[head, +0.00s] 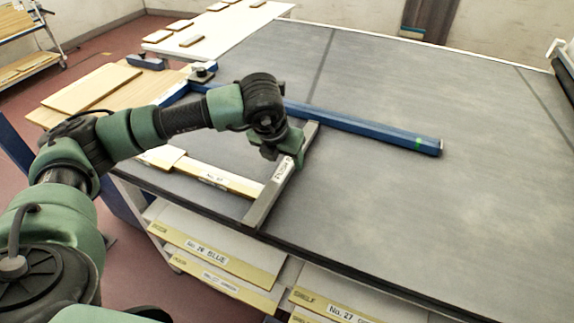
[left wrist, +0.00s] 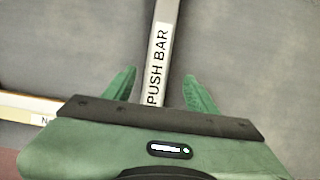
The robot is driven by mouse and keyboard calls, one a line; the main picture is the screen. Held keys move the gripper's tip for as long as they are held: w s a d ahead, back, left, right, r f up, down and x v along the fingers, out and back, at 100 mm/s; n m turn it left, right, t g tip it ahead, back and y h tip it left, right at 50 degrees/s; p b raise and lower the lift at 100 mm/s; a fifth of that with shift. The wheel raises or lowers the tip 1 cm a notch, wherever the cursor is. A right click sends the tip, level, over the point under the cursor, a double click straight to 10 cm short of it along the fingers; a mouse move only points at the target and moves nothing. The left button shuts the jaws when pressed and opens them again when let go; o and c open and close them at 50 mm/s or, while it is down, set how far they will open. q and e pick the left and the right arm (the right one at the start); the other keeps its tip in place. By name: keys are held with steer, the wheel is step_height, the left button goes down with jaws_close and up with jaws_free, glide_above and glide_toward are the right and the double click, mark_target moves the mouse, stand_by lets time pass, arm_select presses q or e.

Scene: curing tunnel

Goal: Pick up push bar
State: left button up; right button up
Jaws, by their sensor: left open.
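The push bar (head: 265,205) is a long grey bar lying on the dark grey table top, near its front left edge. In the left wrist view the push bar (left wrist: 164,38) carries a white label reading PUSH BAR and runs up between the fingers. My left gripper (head: 290,155) is above the bar's labelled part. In the left wrist view the left gripper (left wrist: 160,88) is open, with one green finger on each side of the bar and gaps to both. My right gripper is not in view.
A blue beam (head: 370,128) lies on the table (head: 450,220) behind the bar. A labelled pale board (head: 215,175) lies left of the bar. Shelves with labelled boards (head: 215,255) sit below the table's front edge. The table's right side is clear.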

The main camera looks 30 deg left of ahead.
mark_target(286, 164)
arm_select(q)
steer(key=shift+a+p+x, duration=0.15)
steer(key=shift+p+x, duration=0.2)
steer(key=shift+x, duration=0.8)
steer(key=shift+a+p+x, duration=0.1)
steer(key=shift+p+x, duration=0.2)
steer(key=shift+x, duration=0.9)
steer(key=shift+w+r, duration=0.2)
steer(key=shift+w, duration=0.05)
jaws_close()
